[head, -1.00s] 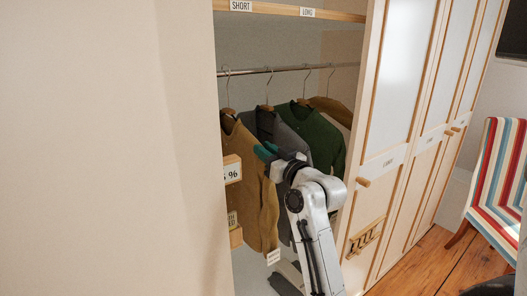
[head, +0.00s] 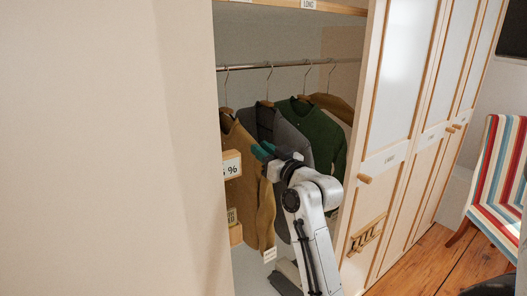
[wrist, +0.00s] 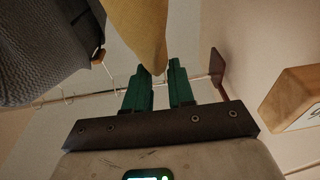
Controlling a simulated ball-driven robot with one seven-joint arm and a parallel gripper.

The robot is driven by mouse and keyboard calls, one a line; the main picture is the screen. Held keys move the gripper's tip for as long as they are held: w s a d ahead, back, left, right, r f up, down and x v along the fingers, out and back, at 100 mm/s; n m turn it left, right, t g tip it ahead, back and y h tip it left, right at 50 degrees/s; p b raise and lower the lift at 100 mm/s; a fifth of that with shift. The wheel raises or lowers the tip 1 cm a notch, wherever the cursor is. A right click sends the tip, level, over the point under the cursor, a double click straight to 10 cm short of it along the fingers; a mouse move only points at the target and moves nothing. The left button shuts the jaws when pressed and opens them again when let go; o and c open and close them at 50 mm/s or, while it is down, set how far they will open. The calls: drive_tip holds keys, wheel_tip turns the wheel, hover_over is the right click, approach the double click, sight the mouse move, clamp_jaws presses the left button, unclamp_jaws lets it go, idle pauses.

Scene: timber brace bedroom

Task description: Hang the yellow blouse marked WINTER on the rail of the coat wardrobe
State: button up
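A mustard-yellow garment (head: 245,185) hangs at the left of the open wardrobe, its hanger hook at the metal rail (head: 290,66). A white tag (head: 270,255) is at its hem, too small to read, so I cannot confirm the WINTER mark. My gripper (head: 262,150) is at its right side, near shoulder height. In the wrist view my gripper (wrist: 159,66) has its green fingers apart with a gap between them. The lower tip of yellow cloth (wrist: 142,30) shows close to the fingertips; I cannot tell whether it touches them. The rail (wrist: 95,95) passes behind the fingers.
A grey garment (head: 290,135), a green one (head: 320,135) and a brownish-yellow one (head: 335,107) hang to the right. A wooden sign block (head: 232,165) stands at the left opening edge. Wardrobe doors (head: 400,100) and a striped chair (head: 497,170) are at right; the pale wall (head: 90,150) fills the left.

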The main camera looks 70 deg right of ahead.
drive_tip(key=o, duration=0.5)
drive_tip(key=shift+f, duration=0.1)
drive_tip(key=shift+s+a+f, duration=0.15)
drive_tip(key=shift+s+a, duration=0.05)
drive_tip(key=shift+s, duration=0.3)
drive_tip(key=b+v, duration=0.1)
drive_tip(key=v, duration=0.4)
drive_tip(key=b+v, duration=0.2)
drive_tip(key=v, duration=0.2)
drive_tip(key=shift+s+a, duration=0.25)
drive_tip(key=shift+s, duration=0.05)
